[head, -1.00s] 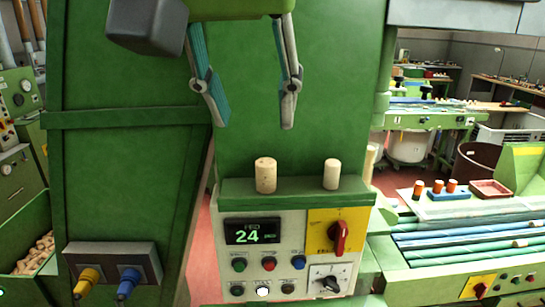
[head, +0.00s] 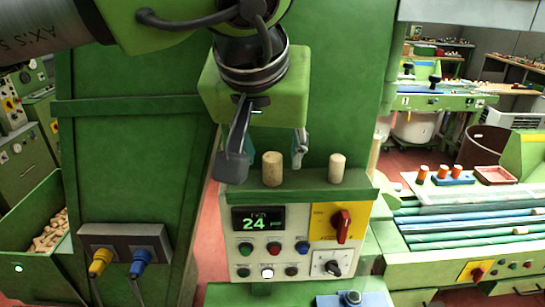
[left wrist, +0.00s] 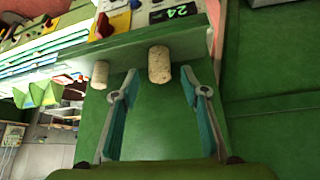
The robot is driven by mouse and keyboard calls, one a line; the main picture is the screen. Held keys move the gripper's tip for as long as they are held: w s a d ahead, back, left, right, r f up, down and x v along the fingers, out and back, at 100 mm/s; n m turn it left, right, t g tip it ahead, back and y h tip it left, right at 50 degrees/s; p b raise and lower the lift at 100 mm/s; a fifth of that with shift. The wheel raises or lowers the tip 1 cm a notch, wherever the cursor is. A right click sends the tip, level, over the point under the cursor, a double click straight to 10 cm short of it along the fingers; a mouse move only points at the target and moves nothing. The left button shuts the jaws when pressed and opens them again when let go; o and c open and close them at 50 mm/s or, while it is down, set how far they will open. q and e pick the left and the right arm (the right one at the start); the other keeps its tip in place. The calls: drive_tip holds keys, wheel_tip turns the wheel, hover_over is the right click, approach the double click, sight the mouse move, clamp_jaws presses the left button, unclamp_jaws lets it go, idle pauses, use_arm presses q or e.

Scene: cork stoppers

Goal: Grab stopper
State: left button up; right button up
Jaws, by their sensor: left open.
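A wider cork stopper (head: 272,169) stands upright on the green ledge (head: 312,190) above the control panel. A narrower, paler stopper (head: 337,168) stands to its right. Both show in the left wrist view, the wider one (left wrist: 159,62) near the middle and the narrower one (left wrist: 99,75) to its left. My left gripper (head: 274,158) is open and empty, and its fingers show on either side of the wider stopper in the head view. In the left wrist view the fingertips (left wrist: 158,76) also flank its end. I cannot tell whether they touch it. My right gripper is not in view.
The panel (head: 290,245) below the ledge has a display, buttons and a red knob. A green machine wall stands behind the ledge. A green bin of corks (head: 30,245) is at left. A bench with orange-topped corks (head: 423,173) is at right.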

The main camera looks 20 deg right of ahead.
use_arm(q)
drive_tip(key=shift+x, duration=0.85)
drive_tip(key=shift+w+d+f, duration=0.1)
drive_tip(key=shift+w+f, duration=0.05)
drive_tip(key=c, duration=0.8)
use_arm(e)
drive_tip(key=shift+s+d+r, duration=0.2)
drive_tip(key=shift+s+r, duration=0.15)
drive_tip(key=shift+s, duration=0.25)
use_arm(q)
drive_tip(key=shift+c, duration=0.2)
